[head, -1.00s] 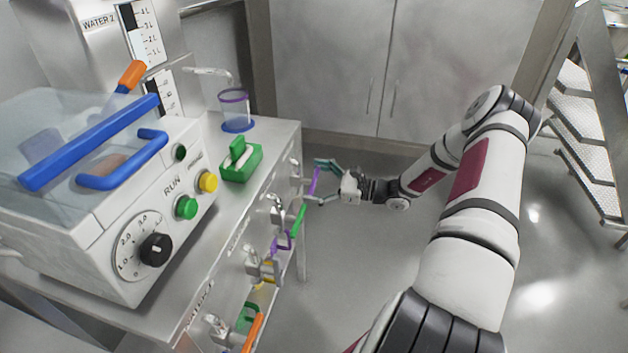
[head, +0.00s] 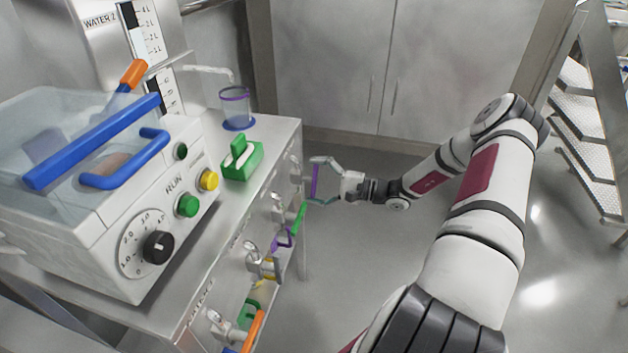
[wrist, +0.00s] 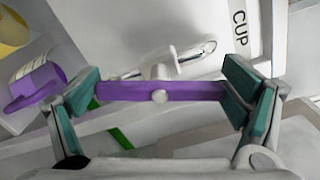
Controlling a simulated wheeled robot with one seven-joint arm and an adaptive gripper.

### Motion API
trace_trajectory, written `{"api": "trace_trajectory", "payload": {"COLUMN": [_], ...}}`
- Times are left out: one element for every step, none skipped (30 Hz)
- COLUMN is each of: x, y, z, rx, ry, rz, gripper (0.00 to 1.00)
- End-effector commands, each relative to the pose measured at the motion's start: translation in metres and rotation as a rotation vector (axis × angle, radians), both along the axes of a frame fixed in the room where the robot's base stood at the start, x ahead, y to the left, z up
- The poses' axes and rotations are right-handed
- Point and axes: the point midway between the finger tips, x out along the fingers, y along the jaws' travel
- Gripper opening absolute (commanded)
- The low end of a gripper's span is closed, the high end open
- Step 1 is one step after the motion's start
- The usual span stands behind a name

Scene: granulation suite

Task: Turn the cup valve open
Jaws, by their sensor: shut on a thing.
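The cup valve's purple handle (wrist: 160,92) spans between the two teal fingertips of my gripper (wrist: 162,95) in the wrist view, with a silver valve body (wrist: 160,70) behind it and a CUP label (wrist: 239,30) beside it. My gripper is shut on the handle's two ends. In the head view my gripper (head: 318,182) is at the far end of the panel, and the purple handle (head: 314,182) stands nearly upright between its fingers. The clear cup with a purple rim (head: 236,108) stands on the blue ring under the spout.
More valves line the panel towards me, with a green handle (head: 299,219) nearest the gripper and an orange handle (head: 254,331) lower down. A green holder (head: 242,160) sits on the bench top. Steel steps (head: 585,120) stand at right; the floor between is clear.

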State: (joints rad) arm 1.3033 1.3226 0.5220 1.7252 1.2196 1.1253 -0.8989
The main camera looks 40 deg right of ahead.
Motion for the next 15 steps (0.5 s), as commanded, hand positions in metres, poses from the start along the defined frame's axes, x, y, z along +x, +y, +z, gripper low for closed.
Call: {"api": "trace_trajectory", "payload": {"x": [-0.0006, -0.0006, -0.0006, -0.0007, -0.0008, -0.0009, -0.001, -0.0012, -0.0012, -0.0011, -0.001, -0.0011, -0.001, -0.001, -0.001], "y": [-0.0003, -0.0002, -0.0002, -0.0003, -0.0003, -0.0003, -0.0003, -0.0003, -0.0003, -0.0002, -0.0001, -0.0001, 0.0, 0.0001, 0.0002], "z": [-0.0011, -0.0012, -0.0014, -0.0015, -0.0017, -0.002, -0.0023, -0.0025, -0.0028, -0.0029, -0.0031, -0.0033, -0.0034, -0.0035, -0.0036], "rx": [-0.031, -0.051, -0.078, -0.096, -0.116, -0.139, -0.157, -0.173, -0.193, -0.208, -0.221, -0.238, -0.248, -0.259, -0.27], "ry": [-0.024, -0.04, -0.061, -0.075, -0.089, -0.108, -0.12, -0.133, -0.149, -0.16, -0.17, -0.183, -0.192, -0.2, -0.209], "rz": [-0.001, -0.001, -0.001, -0.001, -0.002, -0.002, -0.002, -0.002, -0.002, -0.002, -0.002, -0.002, -0.001, -0.001, -0.001], "gripper": [0.63, 0.63, 0.63, 0.63, 0.63, 0.63, 0.63, 0.63, 0.63, 0.63, 0.63, 0.63, 0.63, 0.63, 0.63]}}
